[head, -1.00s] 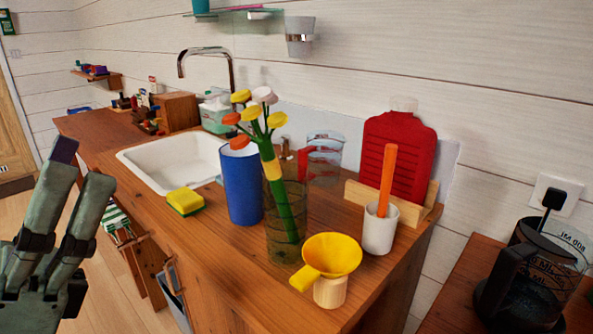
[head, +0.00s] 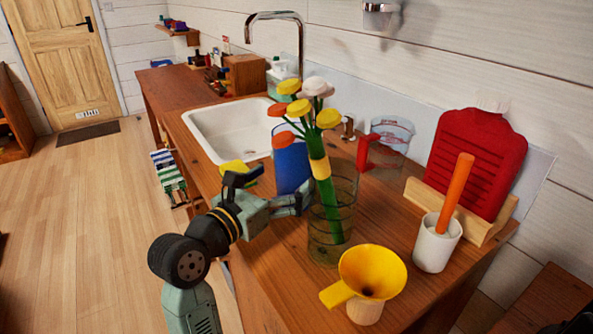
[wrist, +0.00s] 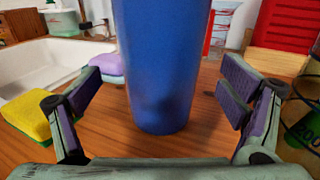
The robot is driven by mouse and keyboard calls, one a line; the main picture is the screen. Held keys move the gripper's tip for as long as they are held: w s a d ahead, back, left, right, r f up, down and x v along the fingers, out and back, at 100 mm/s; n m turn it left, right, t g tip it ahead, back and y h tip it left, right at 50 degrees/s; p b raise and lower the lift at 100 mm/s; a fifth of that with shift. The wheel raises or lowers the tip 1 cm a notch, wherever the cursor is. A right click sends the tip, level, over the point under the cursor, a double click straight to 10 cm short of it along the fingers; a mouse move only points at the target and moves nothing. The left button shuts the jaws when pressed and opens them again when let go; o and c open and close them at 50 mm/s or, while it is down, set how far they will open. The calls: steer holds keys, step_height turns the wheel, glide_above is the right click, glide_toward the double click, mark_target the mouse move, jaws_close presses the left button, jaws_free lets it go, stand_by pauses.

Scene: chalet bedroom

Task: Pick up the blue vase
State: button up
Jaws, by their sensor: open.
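The blue vase (head: 291,163) is a tall plain cylinder standing upright on the wooden counter, behind the glass with the toy flowers in the head view. My gripper (head: 268,190) is in front of it on the counter's near side, reaching in low over the counter. In the wrist view the blue vase (wrist: 160,70) fills the middle, and my open gripper (wrist: 165,98) has one finger on each side of it. Gaps show between the fingers and the vase. The vase's top is outside the wrist view.
A tinted glass (head: 332,215) with toy flowers stands close right of the vase. A yellow sponge (wrist: 28,115) lies to its left, near the white sink (head: 228,128). A red-handled measuring jug (head: 388,140) stands behind. A yellow funnel (head: 372,270) is at the front.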

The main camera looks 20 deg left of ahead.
steer(key=shift+f+p+x, duration=0.2)
steer(key=shift+p+x, duration=0.5)
steer(key=shift+x, duration=1.7)
steer(key=shift+c, duration=0.5)
steer(key=c, duration=1.7)
steer(key=shift+r, duration=0.1)
steer(key=shift+c, duration=0.6)
